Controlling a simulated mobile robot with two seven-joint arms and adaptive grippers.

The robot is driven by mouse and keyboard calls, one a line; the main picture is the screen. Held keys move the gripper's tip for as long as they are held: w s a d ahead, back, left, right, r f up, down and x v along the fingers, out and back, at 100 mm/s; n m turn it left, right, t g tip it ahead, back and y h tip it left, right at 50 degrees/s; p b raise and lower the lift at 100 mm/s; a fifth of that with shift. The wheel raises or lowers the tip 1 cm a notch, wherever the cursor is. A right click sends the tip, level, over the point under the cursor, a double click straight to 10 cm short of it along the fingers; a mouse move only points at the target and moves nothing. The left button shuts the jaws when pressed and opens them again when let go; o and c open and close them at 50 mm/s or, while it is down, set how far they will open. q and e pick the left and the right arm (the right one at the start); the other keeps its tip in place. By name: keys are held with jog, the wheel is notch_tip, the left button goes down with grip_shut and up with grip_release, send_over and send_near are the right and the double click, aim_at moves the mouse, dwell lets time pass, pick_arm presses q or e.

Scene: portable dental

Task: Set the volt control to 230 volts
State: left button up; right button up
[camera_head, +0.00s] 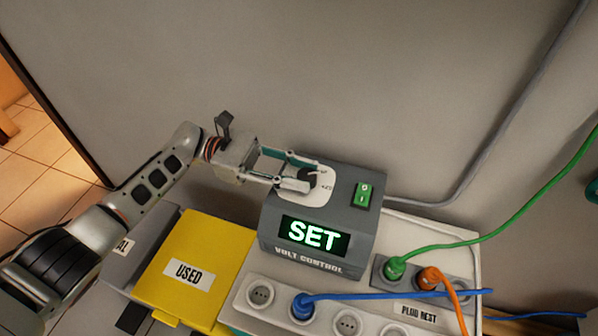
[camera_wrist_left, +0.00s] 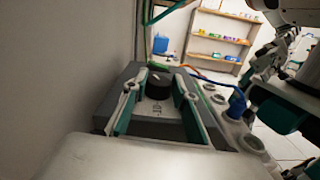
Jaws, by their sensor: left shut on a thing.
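The volt control (camera_head: 272,228) is a dark grey box with a lit green display reading SET. A round dark knob (camera_head: 309,175) sits on a white dial plate (camera_head: 318,194) on its sloping top. My left gripper (camera_head: 311,179) comes in from the left and is shut on the knob, one finger on each side. In the left wrist view the knob (camera_wrist_left: 158,86) stands between the fingertips of my left gripper (camera_wrist_left: 156,84). The fingers hide part of the dial, and I cannot tell its setting. My right gripper does not show clearly in either view.
A green rocker switch (camera_head: 363,195) is right of the knob. White sockets with a blue plug (camera_head: 303,306) lie in front; green (camera_head: 396,268) and orange plugs sit at the right. A yellow USED box (camera_head: 205,250) is left. The wall is close behind.

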aim_at(300, 173)
pick_arm(q)
jog(key=shift+f+m+g, duration=0.1)
jog(key=shift+m+g, duration=0.3)
jog(key=shift+g, duration=0.1)
jog(key=o, duration=1.1)
jog(key=shift+d, duration=0.1)
notch_tip(300, 173, up, 10)
jog(key=shift+r, duration=0.1)
